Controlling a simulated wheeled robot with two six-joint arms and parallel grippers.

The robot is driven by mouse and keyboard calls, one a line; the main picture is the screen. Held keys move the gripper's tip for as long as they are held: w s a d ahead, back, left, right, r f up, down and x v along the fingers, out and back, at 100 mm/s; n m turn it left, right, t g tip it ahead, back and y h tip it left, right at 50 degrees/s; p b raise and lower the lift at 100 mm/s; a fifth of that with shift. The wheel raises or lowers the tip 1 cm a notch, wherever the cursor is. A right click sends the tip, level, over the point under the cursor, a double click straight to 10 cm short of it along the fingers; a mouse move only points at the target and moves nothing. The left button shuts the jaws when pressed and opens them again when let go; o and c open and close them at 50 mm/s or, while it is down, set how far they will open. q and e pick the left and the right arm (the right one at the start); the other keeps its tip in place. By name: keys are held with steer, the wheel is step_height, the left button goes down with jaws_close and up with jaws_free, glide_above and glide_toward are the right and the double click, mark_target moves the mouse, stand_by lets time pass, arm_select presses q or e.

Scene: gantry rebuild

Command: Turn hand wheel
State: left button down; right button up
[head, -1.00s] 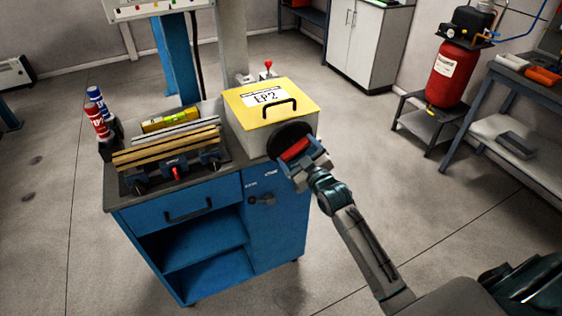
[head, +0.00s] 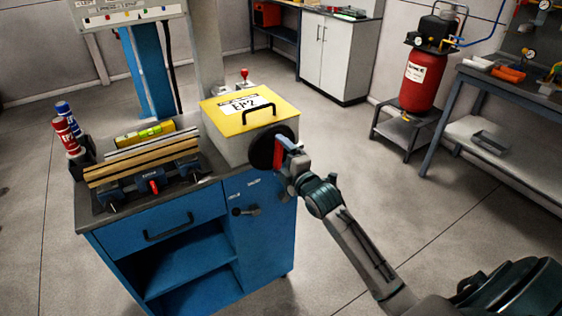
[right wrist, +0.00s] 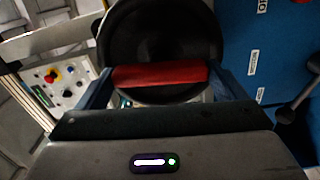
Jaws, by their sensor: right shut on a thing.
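The hand wheel is a black disc (head: 262,148) on the right side of the yellow-lidded box (head: 248,108) marked "EP2". A red bar-shaped grip (right wrist: 160,75) crosses the wheel's face in the right wrist view. In the head view the red grip (head: 278,152) stands nearly upright. My right gripper (head: 283,155) is shut on this red grip, one finger on each side of it. The wheel's hub is hidden behind the grip. My left gripper is not in view.
A red tank (head: 424,82) and a workbench (head: 505,85) stand at the right. The floor between is clear.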

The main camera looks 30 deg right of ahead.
steer(key=n+b, duration=0.1)
steer(key=n, duration=0.1)
steer(key=shift+f+n, duration=0.15)
steer(key=shift+n, duration=0.25)
steer(key=n+b, duration=0.1)
steer(key=n, duration=0.3)
steer(key=shift+n, duration=0.7)
steer(key=shift+n+b, duration=0.4)
steer(key=shift+n, duration=0.4)
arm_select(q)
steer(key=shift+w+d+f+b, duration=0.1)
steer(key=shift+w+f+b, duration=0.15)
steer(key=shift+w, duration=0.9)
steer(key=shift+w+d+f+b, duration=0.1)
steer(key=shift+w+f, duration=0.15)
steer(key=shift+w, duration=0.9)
arm_select(e)
steer(key=shift+n, duration=1.5)
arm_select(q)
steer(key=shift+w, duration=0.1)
arm_select(e)
steer(key=shift+d, duration=0.1)
